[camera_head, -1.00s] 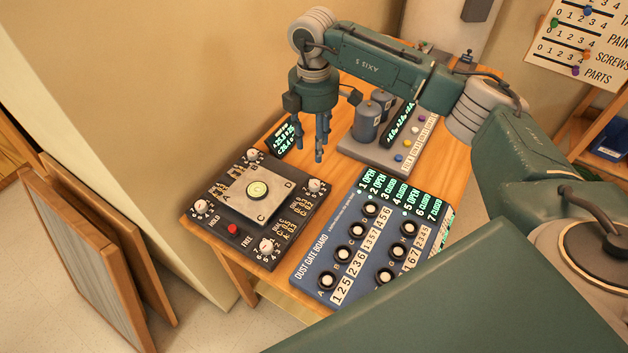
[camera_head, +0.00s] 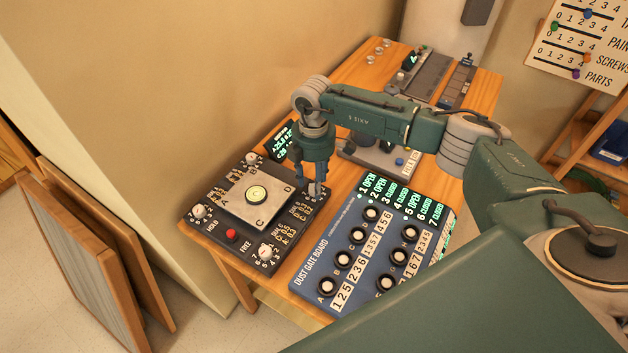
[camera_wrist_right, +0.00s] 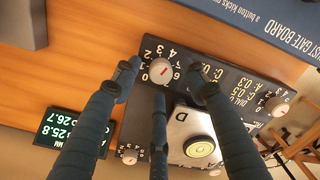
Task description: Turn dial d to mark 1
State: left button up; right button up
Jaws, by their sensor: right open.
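Dial d is the white knob (camera_wrist_right: 162,72) with a red line, beside the letter D of the metal plate (camera_wrist_right: 184,118) in the right wrist view. I cannot tell which number the line points to. My right gripper (camera_head: 315,191) is over that corner of the black dial box (camera_head: 222,247) in the head view, mostly hiding the dial there. In the right wrist view its open fingers (camera_wrist_right: 162,84) are spread around the dial; contact is not clear. My left gripper is not in view.
Other white dials (camera_head: 266,251) sit at the box's corners, and a red button (camera_head: 232,234) is on its front edge. A round bubble level (camera_head: 257,194) is on the plate. The blue dust gate board (camera_head: 318,290) lies close on the right. A small display (camera_wrist_right: 72,132) stands behind.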

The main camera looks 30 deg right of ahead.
jog(key=shift+f, duration=0.75)
grip_shut()
